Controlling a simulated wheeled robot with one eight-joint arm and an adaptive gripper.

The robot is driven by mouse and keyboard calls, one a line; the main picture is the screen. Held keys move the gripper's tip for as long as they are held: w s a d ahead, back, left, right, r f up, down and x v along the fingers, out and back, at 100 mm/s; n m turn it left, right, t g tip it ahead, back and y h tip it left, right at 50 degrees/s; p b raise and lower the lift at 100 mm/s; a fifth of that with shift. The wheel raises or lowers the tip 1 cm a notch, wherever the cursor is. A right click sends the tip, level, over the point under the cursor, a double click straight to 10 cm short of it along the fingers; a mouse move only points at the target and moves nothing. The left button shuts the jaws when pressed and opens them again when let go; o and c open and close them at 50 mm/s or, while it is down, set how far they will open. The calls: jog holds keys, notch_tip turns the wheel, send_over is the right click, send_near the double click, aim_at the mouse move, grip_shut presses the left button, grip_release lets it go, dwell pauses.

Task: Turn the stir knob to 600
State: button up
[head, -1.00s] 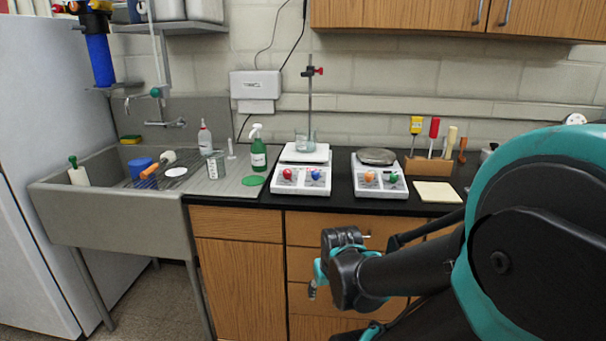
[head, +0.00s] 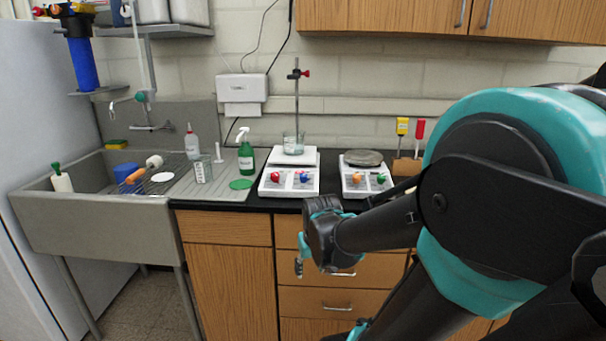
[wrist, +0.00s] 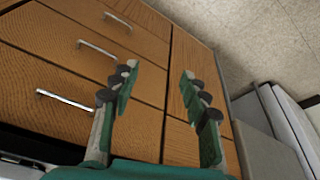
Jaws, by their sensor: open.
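Two white stirrer plates stand on the black counter. The left plate (head: 289,175) has a red knob (head: 275,177) and a blue knob (head: 305,177) on its front, and a glass beaker (head: 293,143) on top. The right plate (head: 364,175) has an orange knob (head: 356,179) and a green knob (head: 381,178). The dial markings are too small to read, so I cannot tell which knob is for stirring. My gripper (head: 299,266) hangs in front of the drawers, below the counter edge and apart from the knobs. In the wrist view my gripper (wrist: 160,72) is open and empty, facing the drawer fronts.
A stand rod (head: 296,100) rises behind the left plate. A tool block (head: 406,167) is partly hidden by my arm. Drawer handles (head: 338,308) stick out below the counter.

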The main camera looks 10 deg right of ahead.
jog(key=w+d+r+n+g, duration=0.1)
jog(key=w+r+n, duration=0.1)
jog(key=w+r, duration=1.45)
jog(key=n+g+h, duration=0.1)
jog(key=n+g, duration=0.1)
jog(key=n, duration=0.1)
send_near(303, 174)
jog(key=f, duration=0.6)
jog(key=d+f, duration=0.1)
jog(key=f, duration=0.2)
jog(key=shift+w, duration=0.35)
jog(key=shift+c, duration=0.3)
grip_shut()
